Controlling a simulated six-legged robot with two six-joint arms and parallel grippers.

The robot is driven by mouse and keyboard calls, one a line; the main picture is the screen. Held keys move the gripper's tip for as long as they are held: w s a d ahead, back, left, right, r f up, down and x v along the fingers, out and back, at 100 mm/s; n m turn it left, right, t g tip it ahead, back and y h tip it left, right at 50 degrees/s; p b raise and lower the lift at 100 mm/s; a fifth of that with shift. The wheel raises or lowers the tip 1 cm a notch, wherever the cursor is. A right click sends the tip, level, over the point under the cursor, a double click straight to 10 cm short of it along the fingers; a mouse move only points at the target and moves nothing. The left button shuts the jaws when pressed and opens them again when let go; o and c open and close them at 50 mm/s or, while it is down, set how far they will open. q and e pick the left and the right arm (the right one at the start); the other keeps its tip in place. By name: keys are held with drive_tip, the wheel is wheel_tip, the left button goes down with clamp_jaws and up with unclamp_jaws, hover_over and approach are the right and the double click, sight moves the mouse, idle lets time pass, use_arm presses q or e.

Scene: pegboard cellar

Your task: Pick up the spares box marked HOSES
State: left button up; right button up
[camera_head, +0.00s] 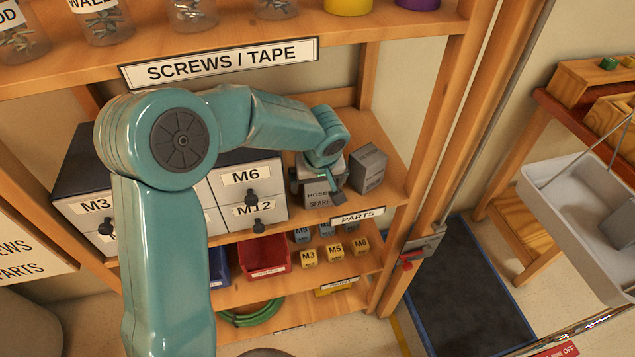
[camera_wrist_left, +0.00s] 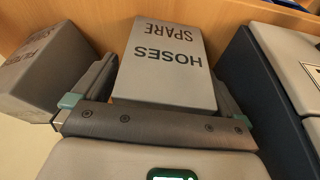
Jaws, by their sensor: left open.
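The grey spares box marked HOSES (camera_head: 317,199) stands on the shelf labelled PARTS, partly hidden by my left gripper (camera_head: 319,184). In the left wrist view the box (camera_wrist_left: 163,65) shows its HOSES SPARE lettering upside down. It sits between the two spread fingers of the open left gripper (camera_wrist_left: 163,90), one finger along each side. I cannot tell whether either finger touches it. My right gripper is not in view.
A second grey box (camera_head: 369,167) stands close to the right of the HOSES box. A drawer cabinet (camera_head: 274,178) marked M6 and M12 stands to its left. The SCREWS / TAPE shelf board (camera_head: 220,62) runs above. A grey basket (camera_head: 560,215) is at far right.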

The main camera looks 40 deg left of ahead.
use_arm(q)
drive_tip(key=shift+f, duration=0.1)
drive_tip(key=c, duration=1.1)
drive_tip(key=shift+r, duration=0.2)
